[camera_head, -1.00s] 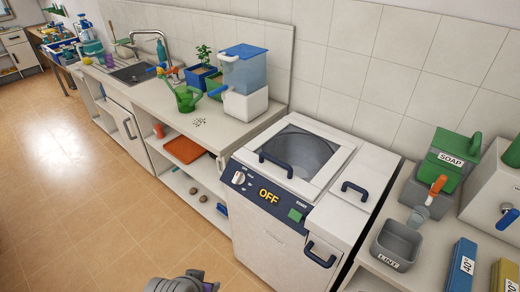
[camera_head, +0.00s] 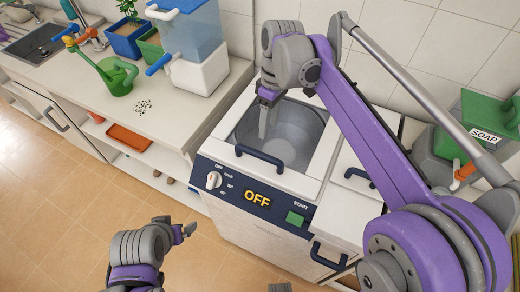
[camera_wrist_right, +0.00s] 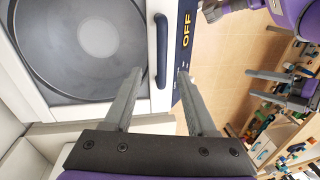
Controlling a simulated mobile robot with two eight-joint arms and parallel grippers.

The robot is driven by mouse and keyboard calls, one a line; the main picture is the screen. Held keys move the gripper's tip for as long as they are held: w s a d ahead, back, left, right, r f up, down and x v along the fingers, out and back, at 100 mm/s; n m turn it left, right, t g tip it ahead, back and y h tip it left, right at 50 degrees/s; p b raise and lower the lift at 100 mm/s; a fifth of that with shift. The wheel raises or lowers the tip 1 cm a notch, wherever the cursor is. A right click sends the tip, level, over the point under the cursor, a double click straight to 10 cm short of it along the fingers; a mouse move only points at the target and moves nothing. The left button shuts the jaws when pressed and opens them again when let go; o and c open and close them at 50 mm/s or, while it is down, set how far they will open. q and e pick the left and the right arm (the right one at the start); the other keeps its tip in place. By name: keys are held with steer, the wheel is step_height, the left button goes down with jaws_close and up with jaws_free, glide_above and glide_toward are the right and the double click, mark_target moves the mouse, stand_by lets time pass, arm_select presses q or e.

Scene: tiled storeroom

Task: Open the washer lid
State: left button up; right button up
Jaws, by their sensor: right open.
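The white washer (camera_head: 240,236) stands with its lid (camera_head: 222,135) lying flat and shut. The lid has a clear round window over the grey drum and a dark blue handle (camera_head: 260,158) along its front edge. My right gripper (camera_head: 266,122) is above the lid, pointing down, open and empty. In the right wrist view its fingers (camera_wrist_right: 157,80) stand apart, and the lid handle (camera_wrist_right: 161,50) shows between their tips; I see no grip on it. My left gripper (camera_wrist_right: 250,85) shows at the right of that view, apart from the washer, with its fingers spread.
The front panel reads OFF, with a dial (camera_head: 213,180) and a green START button (camera_head: 295,218). A counter at left holds a green watering can (camera_head: 115,76) and a blue-and-white dispenser (camera_head: 198,68). Floor at lower left is clear.

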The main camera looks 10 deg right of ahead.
mark_target(259, 152)
steer(key=shift+n+g, duration=0.3)
steer(key=shift+n, duration=0.2)
steer(key=f, duration=0.3)
steer(key=a+f, duration=0.1)
steer(key=f, duration=0.3)
steer(key=a+f+b, duration=0.1)
steer(key=f, duration=0.2)
steer(key=shift+s+a+f, duration=0.15)
steer(key=shift+s+a, duration=0.05)
steer(key=shift+s, duration=0.15)
jaws_close()
stand_by(0.7)
